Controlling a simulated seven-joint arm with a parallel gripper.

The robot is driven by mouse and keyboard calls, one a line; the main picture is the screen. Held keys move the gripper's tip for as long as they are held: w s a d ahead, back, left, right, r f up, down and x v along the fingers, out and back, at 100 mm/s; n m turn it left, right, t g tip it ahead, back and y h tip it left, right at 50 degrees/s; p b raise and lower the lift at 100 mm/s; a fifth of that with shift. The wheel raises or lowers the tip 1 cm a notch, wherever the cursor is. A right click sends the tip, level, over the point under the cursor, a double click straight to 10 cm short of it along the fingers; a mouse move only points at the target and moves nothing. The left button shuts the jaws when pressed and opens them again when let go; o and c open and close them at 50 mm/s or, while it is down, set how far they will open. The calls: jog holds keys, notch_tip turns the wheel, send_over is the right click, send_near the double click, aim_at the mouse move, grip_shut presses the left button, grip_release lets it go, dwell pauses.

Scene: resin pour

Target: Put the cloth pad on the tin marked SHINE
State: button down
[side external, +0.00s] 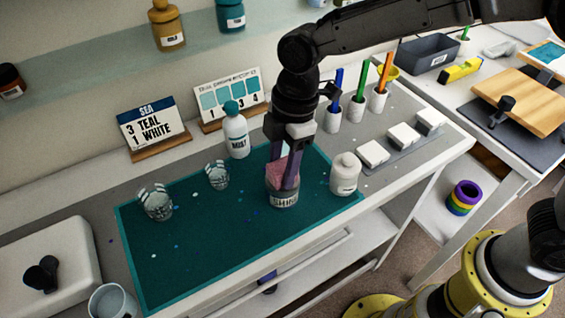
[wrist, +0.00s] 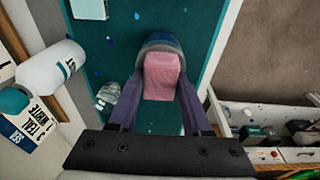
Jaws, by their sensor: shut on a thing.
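The pink cloth pad (side external: 279,171) is between the fingers of my gripper (side external: 286,172) in the side view. It also shows in the wrist view (wrist: 162,77), gripped between the two purple-grey fingers (wrist: 160,100). The tin marked SHINE (side external: 284,198) stands on the teal mat (side external: 220,260). The pad is right over the tin's top, and the fingertips come down to its rim. Whether the pad touches the tin is hard to tell. In the wrist view the tin's rounded edge (wrist: 161,42) shows just beyond the pad.
A white jar (side external: 345,175) stands close to the right of the tin. A white bottle with a teal cap (side external: 236,136) is behind it to the left. Two clear cups (side external: 157,204) (side external: 217,175) stand on the mat's left part. The mat's front middle is clear.

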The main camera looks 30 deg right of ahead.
jog(key=shift+c, duration=1.7)
grip_release()
jog(key=shift+f, duration=0.1)
notch_tip(320, 180, up, 12)
jog(key=d, duration=0.1)
jog(key=shift+d, duration=0.4)
